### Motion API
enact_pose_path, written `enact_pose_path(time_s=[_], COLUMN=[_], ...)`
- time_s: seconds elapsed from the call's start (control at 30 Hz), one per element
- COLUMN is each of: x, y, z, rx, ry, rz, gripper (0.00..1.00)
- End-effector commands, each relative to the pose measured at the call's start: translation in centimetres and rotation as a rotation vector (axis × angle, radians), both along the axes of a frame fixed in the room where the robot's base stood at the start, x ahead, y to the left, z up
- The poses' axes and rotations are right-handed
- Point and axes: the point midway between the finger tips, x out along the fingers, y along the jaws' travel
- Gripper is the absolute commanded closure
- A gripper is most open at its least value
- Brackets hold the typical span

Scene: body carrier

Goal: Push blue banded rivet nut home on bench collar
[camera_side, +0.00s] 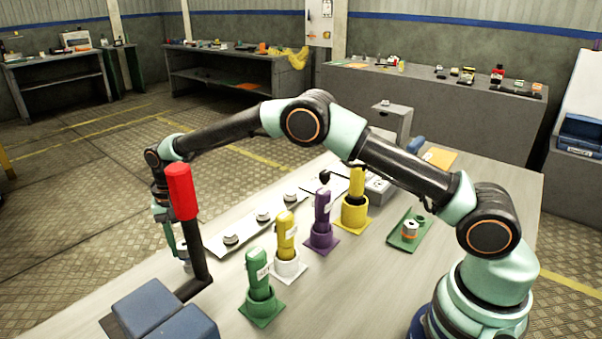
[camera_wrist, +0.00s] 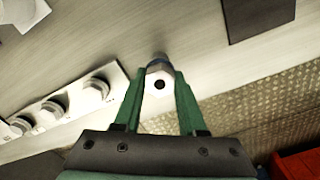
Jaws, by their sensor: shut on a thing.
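The blue banded rivet nut (camera_wrist: 158,78) shows in the wrist view as a pale piece with a dark hole and a blue band at its far end. My gripper (camera_wrist: 160,88) is shut on it, one green finger on each side. Several round collars (camera_side: 262,215) stand on the white strip (camera_side: 246,228). They also show left of the nut in the wrist view (camera_wrist: 95,90), apart from it.
A red cylinder on a dark post (camera_side: 180,190) stands close to my gripper. Blue blocks (camera_side: 150,306) lie at the near left. Several coloured tools in holders (camera_side: 285,235) line the bench before the strip. A green tray (camera_side: 398,241) with small parts lies right.

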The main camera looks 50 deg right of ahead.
Motion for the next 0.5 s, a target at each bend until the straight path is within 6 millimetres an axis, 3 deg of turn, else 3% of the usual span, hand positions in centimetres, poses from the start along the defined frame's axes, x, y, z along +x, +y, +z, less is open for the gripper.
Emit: enact_pose_path(time_s=[0.5], x=[0.0], y=[0.0], z=[-1.2], rx=[0.000], ry=[0.000], rz=[0.000], gripper=[1.00])
